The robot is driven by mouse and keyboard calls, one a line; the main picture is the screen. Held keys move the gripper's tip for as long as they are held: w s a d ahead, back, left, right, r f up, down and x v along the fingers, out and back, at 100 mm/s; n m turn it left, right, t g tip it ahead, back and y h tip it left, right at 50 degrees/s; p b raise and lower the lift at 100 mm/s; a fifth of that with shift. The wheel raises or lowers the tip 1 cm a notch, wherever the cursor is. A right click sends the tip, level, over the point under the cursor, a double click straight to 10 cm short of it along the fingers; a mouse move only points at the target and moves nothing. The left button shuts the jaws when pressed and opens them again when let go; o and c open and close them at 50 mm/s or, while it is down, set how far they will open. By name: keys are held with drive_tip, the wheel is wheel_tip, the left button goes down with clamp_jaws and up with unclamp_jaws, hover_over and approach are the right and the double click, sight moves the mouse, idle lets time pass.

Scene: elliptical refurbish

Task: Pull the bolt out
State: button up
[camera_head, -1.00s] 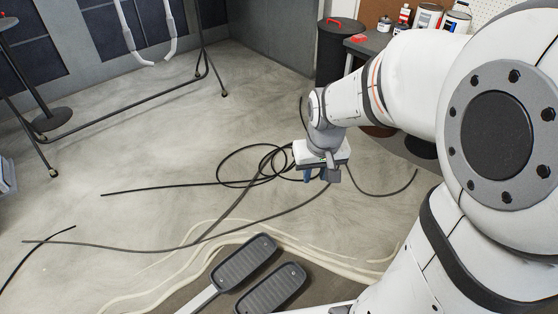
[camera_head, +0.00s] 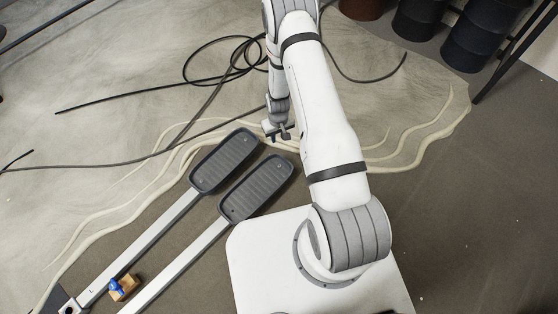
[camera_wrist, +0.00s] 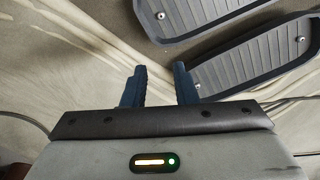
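My gripper (camera_head: 279,134) hangs just beyond the far ends of the elliptical's pedals in the head view. In the wrist view my gripper (camera_wrist: 160,82) has its two blue fingers apart with nothing between them. The left pedal (camera_head: 224,162) and right pedal (camera_head: 257,189) are dark, ribbed plates on pale metal bars. A small blue piece (camera_head: 115,286) sits at an orange-brown block (camera_head: 127,287) between the bars at the lower left, far from my gripper. I cannot tell for certain whether this blue piece is the bolt.
Black cables (camera_head: 160,97) lie loosely on the floor beyond the pedals. Dark round bins (camera_head: 474,40) and a black stand leg (camera_head: 497,75) are at the upper right. The floor (camera_head: 465,200) right of my base is clear.

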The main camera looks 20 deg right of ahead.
drive_tip(key=b, duration=0.2)
hover_over(280, 166)
wheel_tip(280, 166, down, 11)
drive_tip(key=shift+w+a+r, duration=0.1)
drive_tip(key=shift+r, duration=0.1)
wheel_tip(280, 166, down, 7)
drive_tip(key=b, duration=0.2)
drive_tip(key=shift+f+b, duration=0.2)
drive_tip(key=shift+b, duration=0.1)
clamp_jaws()
